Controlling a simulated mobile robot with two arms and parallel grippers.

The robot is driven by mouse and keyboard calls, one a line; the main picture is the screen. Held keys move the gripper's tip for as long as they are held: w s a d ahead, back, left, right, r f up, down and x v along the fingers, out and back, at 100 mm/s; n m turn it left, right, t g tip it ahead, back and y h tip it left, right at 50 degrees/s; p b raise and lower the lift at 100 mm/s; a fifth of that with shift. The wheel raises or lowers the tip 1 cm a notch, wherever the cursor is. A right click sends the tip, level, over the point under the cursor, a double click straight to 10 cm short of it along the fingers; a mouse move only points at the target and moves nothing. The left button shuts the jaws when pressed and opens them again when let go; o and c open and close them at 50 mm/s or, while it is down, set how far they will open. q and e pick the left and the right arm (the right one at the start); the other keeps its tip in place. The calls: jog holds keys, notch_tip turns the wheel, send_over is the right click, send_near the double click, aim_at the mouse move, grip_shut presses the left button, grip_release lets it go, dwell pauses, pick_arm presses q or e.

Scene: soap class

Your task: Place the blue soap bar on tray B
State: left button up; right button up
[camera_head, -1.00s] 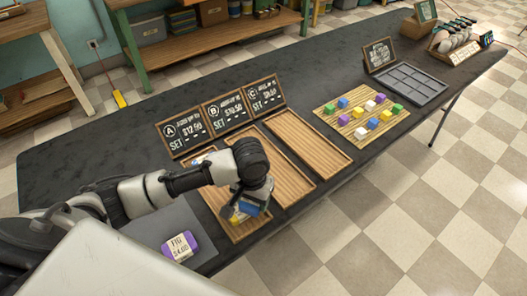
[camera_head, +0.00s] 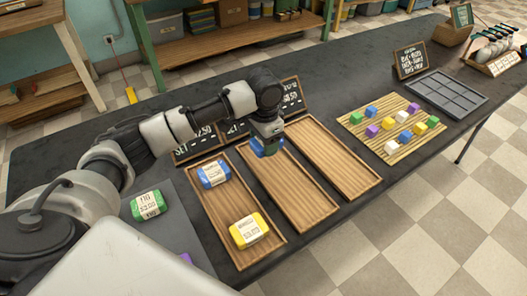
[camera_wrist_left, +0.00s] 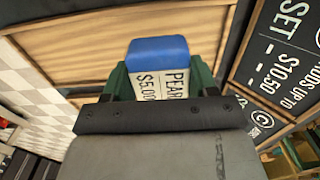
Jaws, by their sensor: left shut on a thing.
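My left gripper (camera_head: 266,140) is shut on a blue soap bar (camera_head: 266,149) above the far end of the middle wooden tray (camera_head: 284,193), tray B. I cannot tell whether the bar touches the tray. The rest of tray B is bare. Tray A (camera_head: 223,200), to its left, holds another blue soap bar (camera_head: 213,173) and a yellow one (camera_head: 248,230). My right gripper is not in view.
Tray C (camera_head: 333,160) on the right is empty. Chalkboard price signs (camera_head: 292,96) stand behind the trays, partly hidden by my arm. A green soap bar (camera_head: 148,205) lies on a grey mat at left. Coloured cubes sit on a slatted mat (camera_head: 366,133) at right.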

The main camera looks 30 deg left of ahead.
aim_at(262, 148)
pick_arm(q)
jog(key=shift+w+a+f, duration=0.9)
jog(key=shift+w, duration=0.25)
notch_tip(262, 148, down, 4)
jog(key=shift+f+b, duration=0.1)
jog(key=shift+b, duration=0.2)
jog(key=o, duration=1)
notch_tip(262, 148, up, 12)
jog(key=shift+r+p, duration=0.1)
jog(key=shift+p, duration=0.45)
